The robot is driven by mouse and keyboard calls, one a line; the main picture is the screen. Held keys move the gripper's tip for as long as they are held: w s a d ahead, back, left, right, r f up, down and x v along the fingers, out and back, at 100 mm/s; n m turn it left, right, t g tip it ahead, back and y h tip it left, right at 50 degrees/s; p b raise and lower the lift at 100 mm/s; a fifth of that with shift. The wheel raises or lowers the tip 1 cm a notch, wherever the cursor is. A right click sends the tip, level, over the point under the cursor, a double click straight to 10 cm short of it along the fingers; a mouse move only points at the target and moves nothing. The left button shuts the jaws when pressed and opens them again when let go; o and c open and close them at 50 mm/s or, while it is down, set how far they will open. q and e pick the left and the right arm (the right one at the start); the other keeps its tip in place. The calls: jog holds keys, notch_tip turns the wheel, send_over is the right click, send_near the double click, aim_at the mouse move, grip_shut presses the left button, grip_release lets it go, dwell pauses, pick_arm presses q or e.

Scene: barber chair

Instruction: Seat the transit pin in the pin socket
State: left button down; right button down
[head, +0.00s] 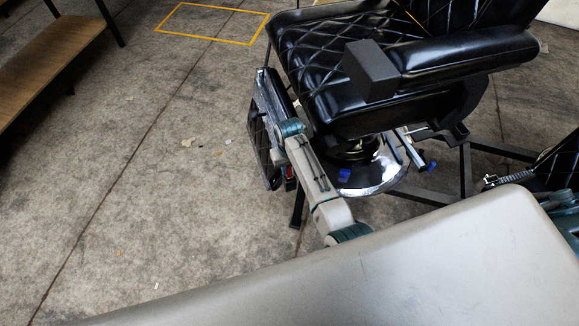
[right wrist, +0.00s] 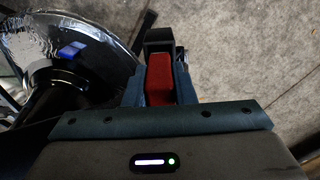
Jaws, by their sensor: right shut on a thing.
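My right arm reaches past the left side of the barber chair, and my right gripper (right wrist: 159,88) is shut on a red piece (right wrist: 160,78), which I take to be the transit pin. In the right wrist view the red piece sits between the two fingers, with a dark block just beyond it. In the head view a small patch of red (head: 290,172) shows beside the forearm, low by the chair base. The pin's far end is hidden. I cannot make out the pin socket. My left gripper is not in view.
The black padded chair (head: 330,70) stands over a shiny round base (head: 385,180), which also shows in the right wrist view (right wrist: 103,28). Dark frame bars lie around it. A wooden bench (head: 45,55) is at upper left. Concrete floor (head: 140,160) to the left is mostly clear.

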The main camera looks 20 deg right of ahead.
jog(key=c, duration=1.2)
grip_release()
jog(key=shift+f, duration=0.1)
notch_tip(320, 180, up, 12)
jog(key=shift+r+b, duration=0.15)
jog(key=shift+b, duration=0.45)
